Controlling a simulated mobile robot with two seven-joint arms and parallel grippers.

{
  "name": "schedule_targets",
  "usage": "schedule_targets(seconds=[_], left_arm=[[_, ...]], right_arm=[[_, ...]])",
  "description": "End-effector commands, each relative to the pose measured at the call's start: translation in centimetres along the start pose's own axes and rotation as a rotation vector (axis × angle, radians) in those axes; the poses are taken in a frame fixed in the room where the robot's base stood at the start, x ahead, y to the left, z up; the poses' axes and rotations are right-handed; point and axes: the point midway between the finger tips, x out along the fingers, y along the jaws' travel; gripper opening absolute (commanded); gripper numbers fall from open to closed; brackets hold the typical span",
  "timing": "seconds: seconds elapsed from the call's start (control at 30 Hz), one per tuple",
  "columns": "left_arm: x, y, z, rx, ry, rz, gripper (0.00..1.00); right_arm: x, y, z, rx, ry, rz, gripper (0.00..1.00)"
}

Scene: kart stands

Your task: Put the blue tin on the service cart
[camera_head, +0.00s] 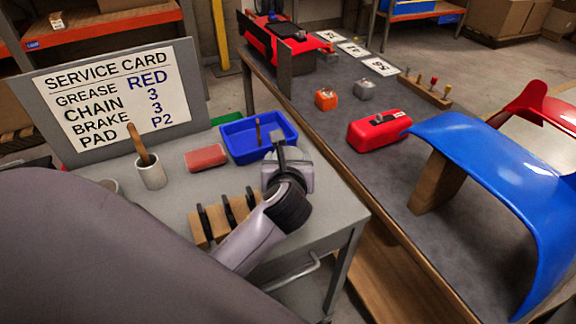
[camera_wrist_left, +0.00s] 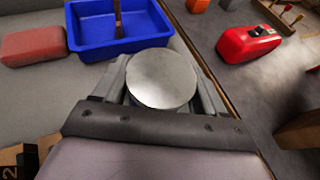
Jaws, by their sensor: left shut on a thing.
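My left gripper (camera_head: 287,162) is over the right part of the grey service cart (camera_head: 325,205), just in front of the blue tray. In the left wrist view its fingers (camera_wrist_left: 162,88) are shut around a round tin (camera_wrist_left: 162,78) with a pale silver top. My right gripper is not in view.
The cart carries a blue tray (camera_head: 236,145) with a brush, a red block (camera_head: 206,158), a cup (camera_head: 151,172), a wooden rack (camera_head: 200,232) and a service card (camera_head: 118,100). A dark bench (camera_head: 330,130) to the right holds a red canister (camera_head: 372,132) and a blue fairing (camera_head: 500,165).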

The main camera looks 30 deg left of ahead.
Motion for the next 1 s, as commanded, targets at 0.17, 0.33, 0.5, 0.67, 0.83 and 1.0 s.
schedule_targets(seconds=[0.17,0.33,0.5,0.67,0.83,1.0], left_arm=[[0.6,0.0,-1.5,0.0,-0.002,-0.001,0.28],[0.7,0.0,-1.5,-0.001,-0.004,-0.001,0.28],[0.8,0.0,-1.7,0.0,-0.004,-0.001,0.28],[0.8,0.0,-1.9,0.0,-0.002,0.0,0.97],[0.8,0.0,-1.9,0.0,-0.001,0.0,0.97],[0.7,0.0,-1.5,-0.002,-0.002,-0.001,0.97]], right_arm=[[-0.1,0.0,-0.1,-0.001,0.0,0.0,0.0],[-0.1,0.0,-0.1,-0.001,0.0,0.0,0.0],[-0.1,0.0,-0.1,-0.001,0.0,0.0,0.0],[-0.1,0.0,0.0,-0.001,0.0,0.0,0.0],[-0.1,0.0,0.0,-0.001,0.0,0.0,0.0],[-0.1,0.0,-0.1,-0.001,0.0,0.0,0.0]])
